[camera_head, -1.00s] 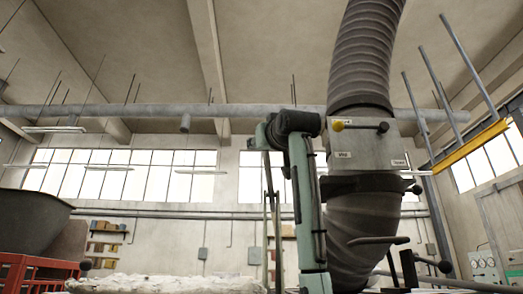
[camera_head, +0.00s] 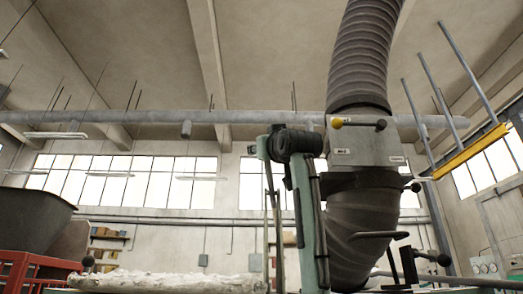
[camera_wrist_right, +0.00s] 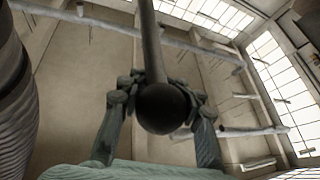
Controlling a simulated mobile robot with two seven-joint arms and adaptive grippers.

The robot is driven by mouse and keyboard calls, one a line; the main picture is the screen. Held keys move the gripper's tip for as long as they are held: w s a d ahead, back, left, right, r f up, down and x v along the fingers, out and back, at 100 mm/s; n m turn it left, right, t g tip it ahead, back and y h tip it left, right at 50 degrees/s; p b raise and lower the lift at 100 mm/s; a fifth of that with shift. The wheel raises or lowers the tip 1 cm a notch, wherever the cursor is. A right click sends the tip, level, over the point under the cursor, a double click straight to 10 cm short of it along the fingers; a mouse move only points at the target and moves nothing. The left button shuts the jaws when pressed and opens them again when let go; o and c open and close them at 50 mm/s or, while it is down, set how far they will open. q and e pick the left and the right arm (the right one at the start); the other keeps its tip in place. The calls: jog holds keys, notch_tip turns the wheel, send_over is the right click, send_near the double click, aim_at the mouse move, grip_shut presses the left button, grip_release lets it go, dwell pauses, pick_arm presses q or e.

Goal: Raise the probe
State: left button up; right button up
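In the right wrist view a dark rod (camera_wrist_right: 150,40) ends in a black ball (camera_wrist_right: 163,108) close to the camera. The fingers of my right gripper (camera_wrist_right: 158,88) come in from both sides and close around the rod and ball; the ball hides part of the contact. I cannot pick out this grip in the head view. I cannot tell for sure which thing is the probe. My left gripper is not in view.
A dark vessel (camera_head: 32,218) is at left, a pale rough slab (camera_head: 165,281) at bottom.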

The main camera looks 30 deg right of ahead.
jog(key=o, duration=0.6)
jog(key=shift+w+a+f, duration=0.1)
jog(key=shift+a+f, duration=0.05)
jog(key=shift+f, duration=0.1)
jog(key=shift+r, duration=0.1)
jog(key=v, duration=1.2)
